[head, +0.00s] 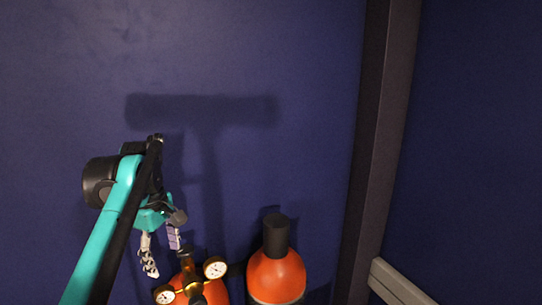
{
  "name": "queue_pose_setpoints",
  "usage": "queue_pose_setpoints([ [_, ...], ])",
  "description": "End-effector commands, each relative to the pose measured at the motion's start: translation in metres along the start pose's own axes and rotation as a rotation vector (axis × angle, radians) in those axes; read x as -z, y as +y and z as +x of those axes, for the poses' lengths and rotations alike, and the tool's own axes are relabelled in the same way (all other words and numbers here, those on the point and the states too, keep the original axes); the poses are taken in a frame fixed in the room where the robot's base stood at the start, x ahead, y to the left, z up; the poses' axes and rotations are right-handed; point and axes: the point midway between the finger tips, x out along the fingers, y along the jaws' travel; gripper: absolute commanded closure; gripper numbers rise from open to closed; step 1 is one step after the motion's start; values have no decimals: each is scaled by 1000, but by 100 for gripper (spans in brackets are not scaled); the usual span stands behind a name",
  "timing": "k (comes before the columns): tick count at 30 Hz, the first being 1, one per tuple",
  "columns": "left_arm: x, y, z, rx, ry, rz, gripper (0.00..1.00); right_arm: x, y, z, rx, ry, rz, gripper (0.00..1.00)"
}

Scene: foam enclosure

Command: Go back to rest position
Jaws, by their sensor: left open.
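My left arm comes in from the lower left, and its left gripper (163,259) hangs with the fingers pointing down. The two fingers are apart with nothing between them. The gripper is just above and left of an orange cylinder with a brass valve (193,284), in the picture; I cannot tell how far apart they are in depth. My right gripper is not in view.
A second orange cylinder (276,275) with a black cap stands to the right. Two round gauges (215,267) sit on the valve. A dark blue wall (240,55) is behind, with a dark post (383,140) and a pale rail (398,284) at right.

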Motion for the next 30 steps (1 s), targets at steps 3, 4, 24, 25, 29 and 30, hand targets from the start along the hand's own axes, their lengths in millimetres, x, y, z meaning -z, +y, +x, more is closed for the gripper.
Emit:
queue_pose_setpoints([
  [3, -9, -9, 6, -32, 14, 84, 33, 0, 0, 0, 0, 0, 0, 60],
  [4, -11, -12, 8, -41, 18, 109, 33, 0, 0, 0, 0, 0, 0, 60],
  [24, -102, -136, 151, -338, 348, 1086, 33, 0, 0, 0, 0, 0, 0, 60],
  [25, -105, -141, 158, -346, 367, 1121, 33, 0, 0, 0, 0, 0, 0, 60],
  [29, -116, -162, 189, -372, 445, 1262, 33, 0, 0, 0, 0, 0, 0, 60],
  [30, -120, -168, 199, -378, 469, 1304, 33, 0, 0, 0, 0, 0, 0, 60],
])
